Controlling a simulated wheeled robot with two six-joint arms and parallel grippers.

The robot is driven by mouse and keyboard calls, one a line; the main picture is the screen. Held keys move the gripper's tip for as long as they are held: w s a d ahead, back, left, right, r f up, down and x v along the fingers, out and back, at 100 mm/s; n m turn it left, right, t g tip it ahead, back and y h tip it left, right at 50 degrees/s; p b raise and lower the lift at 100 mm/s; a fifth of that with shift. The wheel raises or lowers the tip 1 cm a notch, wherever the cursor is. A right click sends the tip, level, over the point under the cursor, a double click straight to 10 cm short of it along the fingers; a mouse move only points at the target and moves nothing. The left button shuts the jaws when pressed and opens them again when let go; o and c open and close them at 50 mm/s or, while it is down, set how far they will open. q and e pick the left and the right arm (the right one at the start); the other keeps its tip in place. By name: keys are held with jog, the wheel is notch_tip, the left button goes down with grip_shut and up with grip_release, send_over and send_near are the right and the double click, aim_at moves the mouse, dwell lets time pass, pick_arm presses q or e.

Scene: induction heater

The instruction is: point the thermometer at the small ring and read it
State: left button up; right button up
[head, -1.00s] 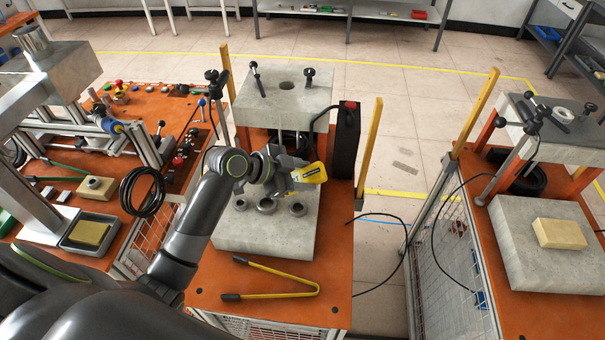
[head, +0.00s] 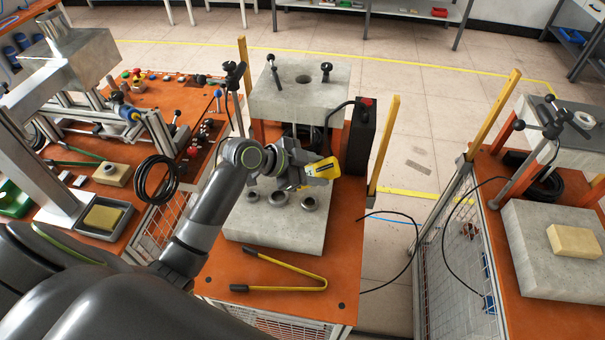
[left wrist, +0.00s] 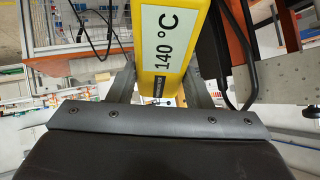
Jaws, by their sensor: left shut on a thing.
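My left gripper (head: 296,178) is shut on a yellow thermometer (head: 325,170) and holds it above the grey block (head: 268,235) of the middle station. Three metal rings stand apart in a row on the block under the gripper: a left ring (head: 251,197), a middle ring (head: 278,199) and a right ring (head: 309,204). The left ring looks the smallest. I cannot tell exactly which ring the thermometer faces. My right gripper is not in view.
Yellow tongs (head: 283,270) lie on the orange table in front of the block. A dark box (head: 360,140) and a yellow post (head: 383,142) stand to the right. A black cable coil (head: 157,181) hangs at the left. Another station has a tan brick (head: 574,241).

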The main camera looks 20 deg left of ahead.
aim_at(315, 173)
pick_arm(q)
notch_tip(315, 173, up, 9)
jog(key=p, duration=0.7)
dwell(0.5)
jog(key=shift+s+f+b, duration=0.1)
jog(key=shift+f+b, duration=0.1)
jog(key=shift+b, duration=0.1)
jog(key=s+f+m+b, duration=0.1)
jog(key=s+f+b, duration=0.1)
jog(key=s+b, duration=0.4)
jog(key=s+a+f+g+h+b, duration=0.1)
jog(key=s+f+b, duration=0.1)
jog(key=s+b, duration=0.5)
jog(key=shift+f+m, duration=0.35)
jog(key=shift+m, duration=0.05)
jog(key=shift+d, duration=0.1)
